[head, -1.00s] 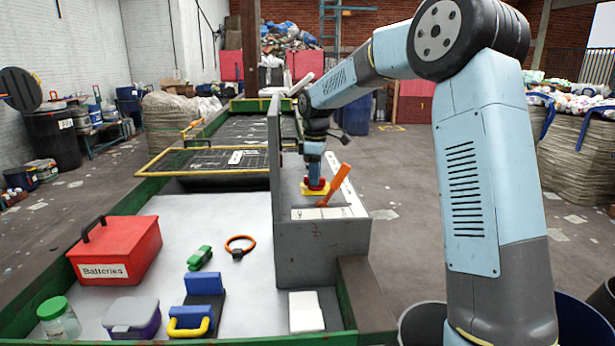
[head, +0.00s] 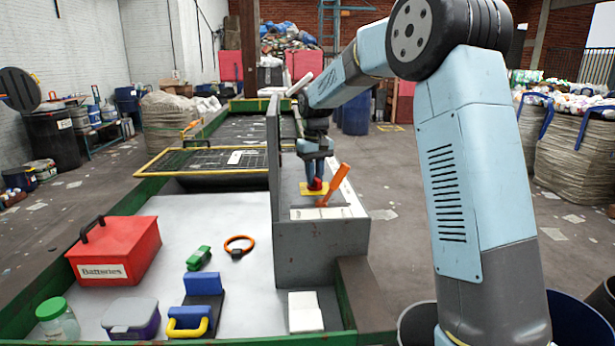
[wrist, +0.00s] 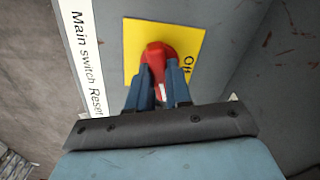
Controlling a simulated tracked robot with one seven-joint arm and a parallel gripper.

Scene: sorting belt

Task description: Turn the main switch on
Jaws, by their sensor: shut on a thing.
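The main switch is a red knob (wrist: 157,58) on a yellow plate (wrist: 135,45) marked "Off". A white strip (wrist: 82,50) beside it reads "Main switch Reset". In the head view the red knob (head: 316,184) sits on top of the grey control box (head: 320,250). My gripper (wrist: 162,80) has its two blue fingers on either side of the knob's handle, shut on it. In the head view my gripper (head: 315,180) points down at the knob. The fingers hide part of the handle, and the "On" mark is not visible.
An orange lever (head: 333,186) stands tilted close to the right of my gripper. A grey upright panel (head: 273,150) rises at its left. A red Batteries box (head: 115,252), a green toy car (head: 198,258) and an orange ring (head: 239,245) lie on the white sorting surface (head: 185,222).

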